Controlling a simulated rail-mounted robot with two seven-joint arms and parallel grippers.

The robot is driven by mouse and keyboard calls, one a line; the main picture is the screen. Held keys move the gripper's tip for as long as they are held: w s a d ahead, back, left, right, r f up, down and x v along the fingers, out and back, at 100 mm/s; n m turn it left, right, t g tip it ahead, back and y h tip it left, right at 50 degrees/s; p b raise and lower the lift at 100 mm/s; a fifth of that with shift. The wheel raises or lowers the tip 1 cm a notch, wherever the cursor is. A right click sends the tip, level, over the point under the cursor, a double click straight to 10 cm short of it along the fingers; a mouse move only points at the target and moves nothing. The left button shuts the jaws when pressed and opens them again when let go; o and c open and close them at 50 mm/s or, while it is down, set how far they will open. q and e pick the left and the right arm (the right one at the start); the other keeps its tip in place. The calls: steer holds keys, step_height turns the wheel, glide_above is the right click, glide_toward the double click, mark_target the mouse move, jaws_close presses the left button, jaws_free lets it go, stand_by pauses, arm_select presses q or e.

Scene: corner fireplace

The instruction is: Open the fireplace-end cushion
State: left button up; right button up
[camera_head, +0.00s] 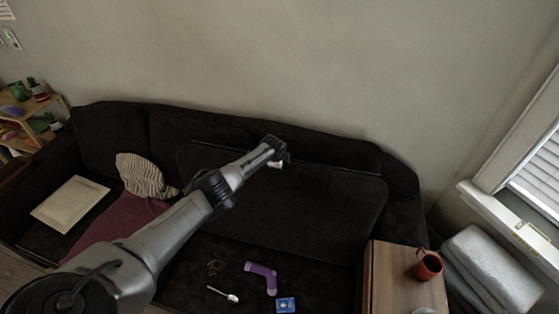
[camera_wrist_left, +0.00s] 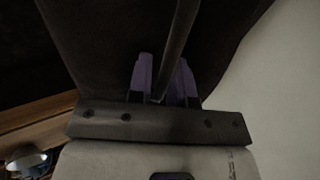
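The dark sofa (camera_head: 130,125) runs along the wall in the head view. A large dark cushion panel (camera_head: 320,200) stands tilted up against its back, with a thin bar or edge (camera_head: 335,167) along the top. My left gripper (camera_head: 278,158) is at that top edge, near its middle. In the left wrist view, the left gripper's purple-padded fingers (camera_wrist_left: 165,75) are apart on either side of a dark bar (camera_wrist_left: 178,40), with a gap visible on the left. Whether the bar touches the right finger is unclear. My right gripper is out of view.
A purple object (camera_head: 262,276), a spoon (camera_head: 224,294) and a blue packet (camera_head: 286,305) lie below the panel. A wooden side table (camera_head: 395,270) with a red mug (camera_head: 428,265) stands at right. A striped pillow (camera_head: 143,176) and pale tray (camera_head: 70,204) are at left.

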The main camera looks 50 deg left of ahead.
arm_select(q)
steer(key=o, duration=0.3)
steer(key=shift+s+r+p, duration=0.1)
steer(key=shift+r+p, duration=0.25)
steer(key=shift+p, duration=0.05)
steer(key=p+v, duration=0.4)
steer(key=v, duration=0.1)
steer(key=shift+s+d+r, duration=0.1)
steer(key=shift+s+r, duration=0.05)
steer(key=p+v, duration=0.1)
steer(key=v, duration=0.6)
steer(key=shift+s+d+r+p, duration=0.2)
steer(key=shift+p, duration=0.15)
